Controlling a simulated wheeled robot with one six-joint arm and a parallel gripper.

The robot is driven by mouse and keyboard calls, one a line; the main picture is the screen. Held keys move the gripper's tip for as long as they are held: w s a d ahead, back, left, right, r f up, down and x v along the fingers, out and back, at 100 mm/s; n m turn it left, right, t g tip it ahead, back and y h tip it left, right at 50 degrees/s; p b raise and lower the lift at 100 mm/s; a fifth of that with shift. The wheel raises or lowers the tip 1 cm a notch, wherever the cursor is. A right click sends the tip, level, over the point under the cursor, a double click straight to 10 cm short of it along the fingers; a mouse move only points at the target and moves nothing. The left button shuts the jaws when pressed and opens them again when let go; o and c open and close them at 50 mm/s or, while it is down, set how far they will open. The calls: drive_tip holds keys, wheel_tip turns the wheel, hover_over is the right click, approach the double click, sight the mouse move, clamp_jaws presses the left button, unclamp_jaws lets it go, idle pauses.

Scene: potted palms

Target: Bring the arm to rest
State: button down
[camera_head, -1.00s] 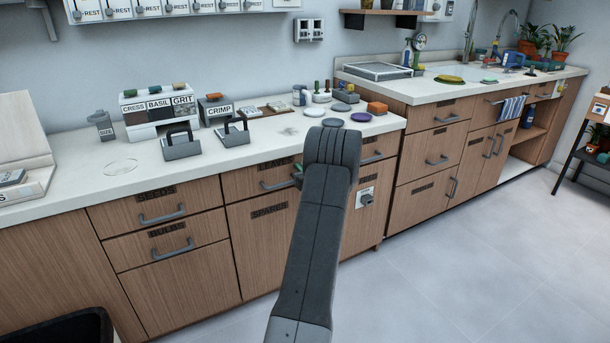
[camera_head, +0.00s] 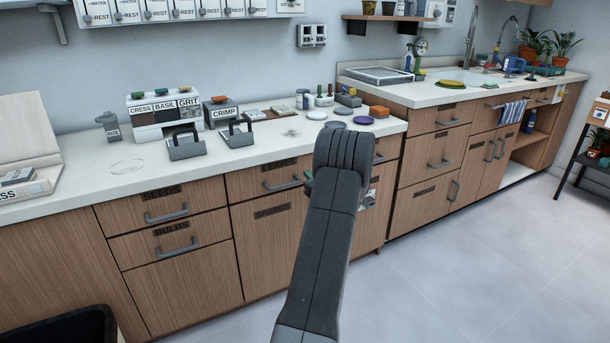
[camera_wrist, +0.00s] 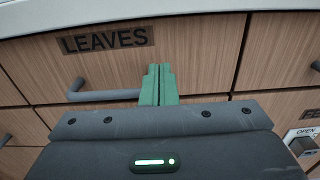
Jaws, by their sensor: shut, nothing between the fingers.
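My arm (camera_head: 322,235) reaches up through the middle of the head view, in front of the counter. My gripper is mostly hidden behind it there, with only a small green bit showing at its left edge. In the wrist view the green fingers of my gripper (camera_wrist: 158,82) are closed together with nothing between them. They point at the front of the drawer labelled LEAVES (camera_wrist: 200,50). They overlap the right end of its grey handle (camera_wrist: 100,95) in the picture; I cannot tell whether they touch it.
A sink counter (camera_head: 440,95) stands to the right. A dark bin (camera_head: 60,328) is at lower left.

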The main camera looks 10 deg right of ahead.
drive_tip(key=v, duration=0.8)
drive_tip(key=shift+s+d+p, duration=0.2)
drive_tip(key=shift+s+p, duration=0.05)
drive_tip(key=shift+p, duration=0.2)
